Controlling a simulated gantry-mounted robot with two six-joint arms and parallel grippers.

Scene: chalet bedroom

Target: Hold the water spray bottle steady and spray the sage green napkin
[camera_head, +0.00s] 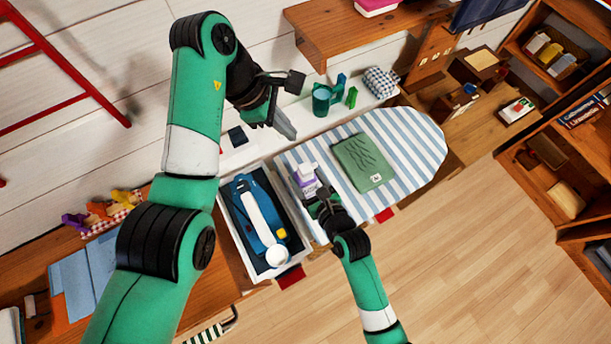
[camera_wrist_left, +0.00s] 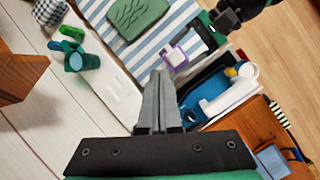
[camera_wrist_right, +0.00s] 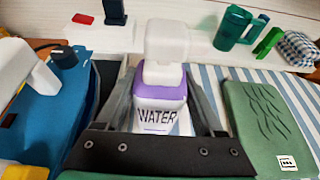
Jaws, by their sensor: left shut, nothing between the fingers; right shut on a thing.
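The water spray bottle (camera_wrist_right: 160,102) is white and purple with a "WATER" label and a white top. It stands at the left end of the striped ironing board, and also shows in the head view (camera_head: 305,178). My right gripper (camera_wrist_right: 165,125) is shut on the bottle's body, with a finger on each side. The sage green napkin (camera_head: 362,162) lies flat on the board to the right of the bottle, with dark crease lines and a small white tag. My left gripper (camera_head: 290,132) is shut and empty, raised above the back edge of the board, away from the bottle.
A tray (camera_head: 237,228) with a blue and white iron (camera_head: 262,215) is left of the bottle. A green cup (camera_head: 321,100), a green clip (camera_head: 352,97) and a checked cloth bundle (camera_head: 380,82) sit behind the striped board (camera_head: 418,140).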

